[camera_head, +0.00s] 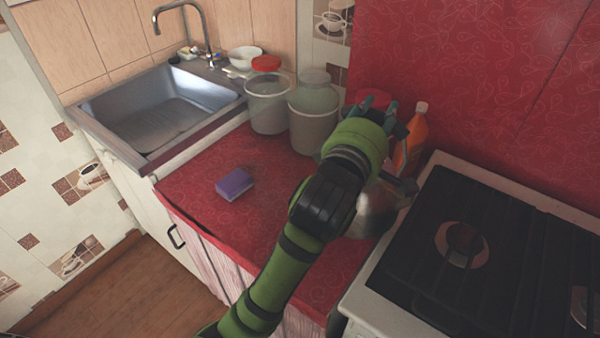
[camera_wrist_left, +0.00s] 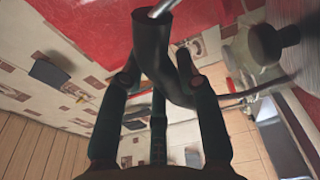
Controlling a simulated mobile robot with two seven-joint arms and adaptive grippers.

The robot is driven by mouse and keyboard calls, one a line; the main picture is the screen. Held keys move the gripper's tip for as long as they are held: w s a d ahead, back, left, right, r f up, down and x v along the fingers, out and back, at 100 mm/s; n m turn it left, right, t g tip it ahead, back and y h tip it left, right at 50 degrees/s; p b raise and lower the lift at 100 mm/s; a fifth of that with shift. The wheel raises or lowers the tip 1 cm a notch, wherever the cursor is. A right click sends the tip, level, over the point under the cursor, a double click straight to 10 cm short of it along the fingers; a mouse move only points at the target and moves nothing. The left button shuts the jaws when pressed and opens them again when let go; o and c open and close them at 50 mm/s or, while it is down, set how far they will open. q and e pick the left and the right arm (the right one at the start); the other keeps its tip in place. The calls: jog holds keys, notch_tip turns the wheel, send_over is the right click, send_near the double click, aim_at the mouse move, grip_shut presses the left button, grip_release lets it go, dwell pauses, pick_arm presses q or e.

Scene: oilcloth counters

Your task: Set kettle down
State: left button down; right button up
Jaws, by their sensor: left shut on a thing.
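The steel kettle (camera_head: 372,217) is partly hidden behind my left arm in the head view, between the red counter (camera_head: 205,168) and the stove. My left gripper (camera_head: 379,113) is above it, its fingers mostly hidden by the wrist. In the left wrist view, the fingers of my left gripper (camera_wrist_left: 160,85) are closed around a black curved handle (camera_wrist_left: 153,45). Whether the kettle's base touches a surface is hidden. My right gripper is in neither view.
The black-topped stove (camera_head: 510,250) is right of the kettle. Two canisters (camera_head: 268,105) (camera_head: 313,125), an orange bottle (camera_head: 411,140) and a red-lidded item (camera_head: 372,98) stand behind. A purple sponge (camera_head: 234,184) lies on the front counter, with bare red cloth around it. The sink (camera_head: 160,110) is left.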

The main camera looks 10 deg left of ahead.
pick_arm(q)
jog(key=shift+w+a, duration=0.1)
jog(key=shift+a, duration=0.1)
jog(key=w+a+f+p, duration=0.1)
jog(key=a+f+p, duration=0.1)
jog(key=a+f, duration=0.8)
jog(key=shift+w+a+f, duration=0.25)
jog(key=shift+a+f, duration=0.15)
jog(key=shift+a, duration=0.2)
jog(key=shift+f, duration=0.15)
jog(key=c, duration=1)
grip_release()
jog(key=shift+f, duration=0.2)
jog(key=shift+c, duration=0.2)
jog(key=shift+o, duration=0.8)
jog(key=shift+s, duration=0.1)
